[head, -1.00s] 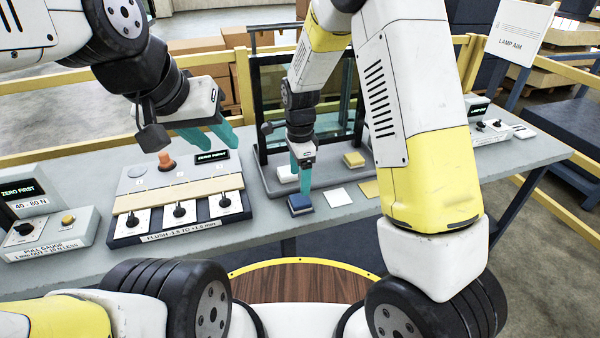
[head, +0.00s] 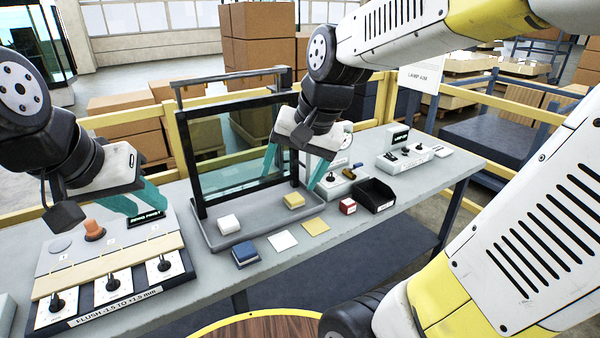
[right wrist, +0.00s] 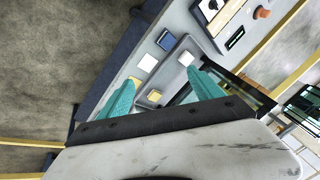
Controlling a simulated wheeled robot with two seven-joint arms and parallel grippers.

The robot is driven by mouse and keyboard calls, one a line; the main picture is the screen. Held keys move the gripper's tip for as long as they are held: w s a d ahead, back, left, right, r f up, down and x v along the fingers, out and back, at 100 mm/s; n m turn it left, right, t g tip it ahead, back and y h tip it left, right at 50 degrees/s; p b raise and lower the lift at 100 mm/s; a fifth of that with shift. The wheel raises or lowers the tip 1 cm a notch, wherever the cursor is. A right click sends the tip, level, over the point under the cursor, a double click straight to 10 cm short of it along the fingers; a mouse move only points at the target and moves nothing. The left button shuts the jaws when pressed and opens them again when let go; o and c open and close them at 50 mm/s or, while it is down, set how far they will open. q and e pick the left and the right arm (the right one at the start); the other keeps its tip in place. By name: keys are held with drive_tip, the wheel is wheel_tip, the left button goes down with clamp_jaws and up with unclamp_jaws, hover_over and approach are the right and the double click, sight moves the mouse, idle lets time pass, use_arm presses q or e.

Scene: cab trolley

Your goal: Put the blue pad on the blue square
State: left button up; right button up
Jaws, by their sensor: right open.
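The blue pad (head: 245,250) lies on the grey bench in front of the grey tray, in line with a white square (head: 282,240) and a yellow square (head: 316,226). No separate blue square shows; any square under the pad is hidden. The pad also shows in the right wrist view (right wrist: 165,40). My right gripper (head: 289,187) is open and empty, above the tray's right part, behind and right of the blue pad and clear of it. My left gripper (head: 148,208) is open and empty above the switch panel at the left.
A white pad (head: 229,223) and a yellow pad (head: 294,201) sit on the grey tray (head: 262,213), before a dark-framed glass panel (head: 215,145). A black bin (head: 376,196) and a red block (head: 348,206) stand to the right. The switch panel (head: 110,262) is left.

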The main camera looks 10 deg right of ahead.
drive_tip(key=s+d+r+n+t, duration=0.2)
drive_tip(key=s+n, duration=0.2)
drive_tip(key=s, duration=0.3)
drive_tip(key=shift+d, duration=0.35)
